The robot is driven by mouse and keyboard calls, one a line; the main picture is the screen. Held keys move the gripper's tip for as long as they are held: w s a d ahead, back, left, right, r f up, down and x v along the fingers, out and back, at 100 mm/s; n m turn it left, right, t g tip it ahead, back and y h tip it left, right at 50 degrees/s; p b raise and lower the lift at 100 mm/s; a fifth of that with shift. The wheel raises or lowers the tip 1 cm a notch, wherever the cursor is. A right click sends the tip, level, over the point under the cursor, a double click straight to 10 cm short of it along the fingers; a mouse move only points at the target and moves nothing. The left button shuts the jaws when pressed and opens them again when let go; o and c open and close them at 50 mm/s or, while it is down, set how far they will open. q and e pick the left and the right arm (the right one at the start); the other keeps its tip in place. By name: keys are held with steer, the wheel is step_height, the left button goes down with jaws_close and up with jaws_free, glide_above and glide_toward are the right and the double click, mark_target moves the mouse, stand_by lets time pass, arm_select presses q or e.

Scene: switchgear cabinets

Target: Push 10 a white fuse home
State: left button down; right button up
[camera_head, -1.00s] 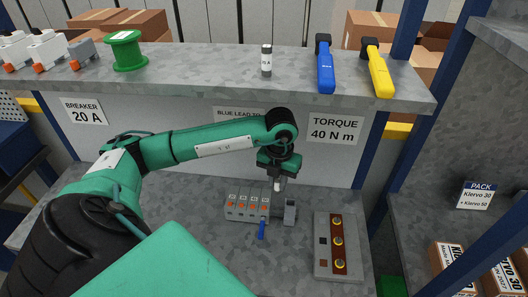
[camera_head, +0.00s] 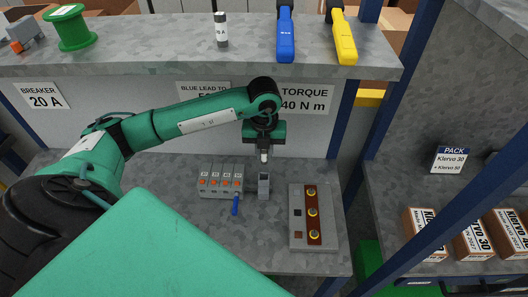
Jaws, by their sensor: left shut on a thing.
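My left gripper (camera_head: 264,147) points down over the lower bench and is shut on a white fuse (camera_head: 264,157). Only the fuse's lower end shows below the fingers. A small grey fuse holder (camera_head: 264,187) stands upright on the bench. In the picture the fuse is just above the holder's top; I cannot tell whether they touch. Another white cylinder (camera_head: 221,31) with a dark top and a label ending in "A" stands on the upper shelf. My right gripper is not in view.
A breaker row (camera_head: 220,182) with orange switches and a blue lead (camera_head: 236,206) stands left of the holder. A grey panel (camera_head: 297,229) with terminals lies to the right. The upper shelf (camera_head: 150,50) carries a green spool (camera_head: 72,30), blue tool (camera_head: 285,38) and yellow tool (camera_head: 343,40).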

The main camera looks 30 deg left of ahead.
arm_select(q)
steer(key=shift+f+b, duration=0.55)
steer(key=shift+f, duration=0.35)
steer(key=shift+f+b, duration=1.6)
steer(key=shift+f, duration=0.35)
steer(key=shift+b, duration=0.5)
steer(key=shift+s+f+b, duration=0.1)
steer(key=shift+f+b, duration=1.3)
steer(key=shift+f, duration=0.25)
steer(key=c, duration=1.2)
jaws_free()
steer(key=shift+d, duration=0.1)
steer(key=shift+c, duration=0.2)
steer(key=shift+s+f, duration=0.1)
steer(key=shift+f, duration=0.05)
steer(key=shift+r, duration=0.2)
